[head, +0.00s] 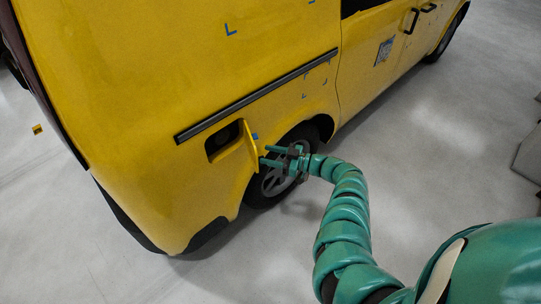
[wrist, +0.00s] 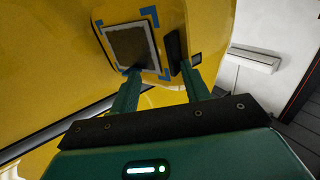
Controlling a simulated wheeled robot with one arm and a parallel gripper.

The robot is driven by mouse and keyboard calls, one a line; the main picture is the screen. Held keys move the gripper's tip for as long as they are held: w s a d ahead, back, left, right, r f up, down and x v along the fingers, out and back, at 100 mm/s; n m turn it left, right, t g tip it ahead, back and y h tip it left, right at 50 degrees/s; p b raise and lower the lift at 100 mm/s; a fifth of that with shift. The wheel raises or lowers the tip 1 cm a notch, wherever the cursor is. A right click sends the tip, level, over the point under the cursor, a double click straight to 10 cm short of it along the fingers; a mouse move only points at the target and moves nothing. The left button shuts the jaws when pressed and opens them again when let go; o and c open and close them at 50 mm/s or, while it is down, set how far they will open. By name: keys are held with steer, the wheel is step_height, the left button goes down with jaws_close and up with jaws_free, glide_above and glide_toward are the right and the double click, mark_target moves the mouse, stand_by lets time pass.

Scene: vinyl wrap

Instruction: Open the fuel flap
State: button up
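The fuel flap (head: 252,148) is a yellow panel on the side of the yellow van. It stands swung out from the body, and the dark filler recess (head: 222,140) beside it is uncovered. My gripper (head: 264,155) is at the flap's outer side, in front of the rear wheel, with its two green fingers apart and nothing seen between them.
The yellow van (head: 150,80) fills the left and middle, with a dark side rail (head: 255,95) above the recess. The rear wheel (head: 278,178) is right behind my gripper. The grey floor (head: 440,130) to the right is mostly clear. A grey box (head: 528,155) stands at the right edge.

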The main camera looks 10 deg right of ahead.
steer(key=shift+w+d+r, duration=0.1)
steer(key=b+v, duration=0.4)
steer(key=v, duration=1.3)
steer(key=shift+s+f+b, duration=0.2)
steer(key=shift+f+b, duration=0.05)
steer(key=shift+b, duration=0.1)
steer(key=shift+d, duration=0.15)
